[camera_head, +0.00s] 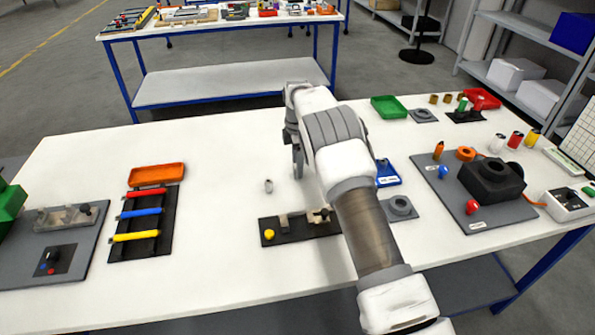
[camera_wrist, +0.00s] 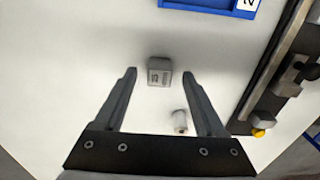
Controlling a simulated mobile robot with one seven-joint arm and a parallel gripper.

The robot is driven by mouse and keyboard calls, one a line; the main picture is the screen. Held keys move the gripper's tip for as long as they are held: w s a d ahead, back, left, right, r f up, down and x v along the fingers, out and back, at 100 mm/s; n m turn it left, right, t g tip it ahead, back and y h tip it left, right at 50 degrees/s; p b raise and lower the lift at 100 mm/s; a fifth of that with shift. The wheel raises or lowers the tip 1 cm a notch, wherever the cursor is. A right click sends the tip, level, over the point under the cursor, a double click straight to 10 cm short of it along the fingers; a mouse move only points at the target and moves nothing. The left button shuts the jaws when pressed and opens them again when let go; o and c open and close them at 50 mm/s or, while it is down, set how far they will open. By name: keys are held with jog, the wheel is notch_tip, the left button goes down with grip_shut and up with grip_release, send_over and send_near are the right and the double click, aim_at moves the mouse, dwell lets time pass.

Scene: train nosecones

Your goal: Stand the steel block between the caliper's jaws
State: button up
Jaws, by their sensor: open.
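The steel block (camera_wrist: 159,72) is a small grey block with a dark marking on its face. In the wrist view it lines up with the gap between my fingertips; I cannot tell whether they reach down beside it. In the head view my arm hides it. My gripper (camera_wrist: 160,75) is open, with nothing clasped, and it also shows in the head view (camera_head: 298,166) over the table. The caliper (camera_head: 296,228) lies on a dark base with a yellow knob, in front of my gripper. In the wrist view the caliper (camera_wrist: 277,84) is at the right.
A small grey cylinder (camera_wrist: 180,120) stands near my right finger; it also shows in the head view (camera_head: 268,186). A blue tray (camera_head: 387,173) lies to the right. A rack of coloured rods (camera_head: 146,225) is at the left. White table is bare between rack and cylinder.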

jog(key=shift+f, duration=0.9)
jog(key=shift+c, duration=0.3)
jog(key=shift+r, duration=0.1)
grip_shut()
